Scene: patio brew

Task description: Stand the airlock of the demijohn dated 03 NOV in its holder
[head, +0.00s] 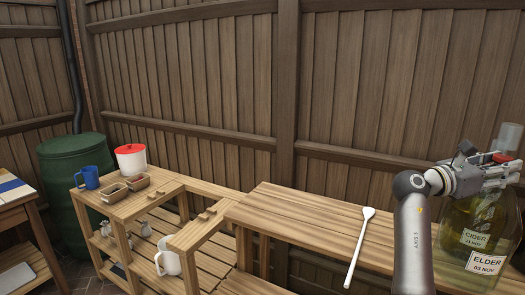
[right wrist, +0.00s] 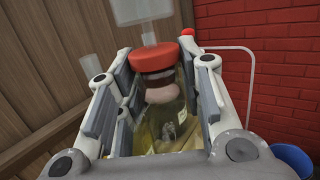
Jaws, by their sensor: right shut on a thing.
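The glass demijohn (head: 462,258) labelled ELDER 03 NOV (head: 487,263) stands at the right edge of the bench in the head view. My right gripper (head: 500,166) is at its neck, shut on the airlock, which has a clear top (head: 508,137) and a red bung. In the right wrist view the red bung (right wrist: 156,56) sits between the fingers, with the clear airlock (right wrist: 143,12) above it and the bottle neck below. I cannot tell whether the bung is seated in the neck. No holder is identifiable. My left gripper is not in view.
A CIDER label (head: 474,239) shows behind the ELDER label. Another clear airlock (right wrist: 92,70) stands left in the wrist view. A white spoon (head: 359,246) lies on the bench (head: 300,215).

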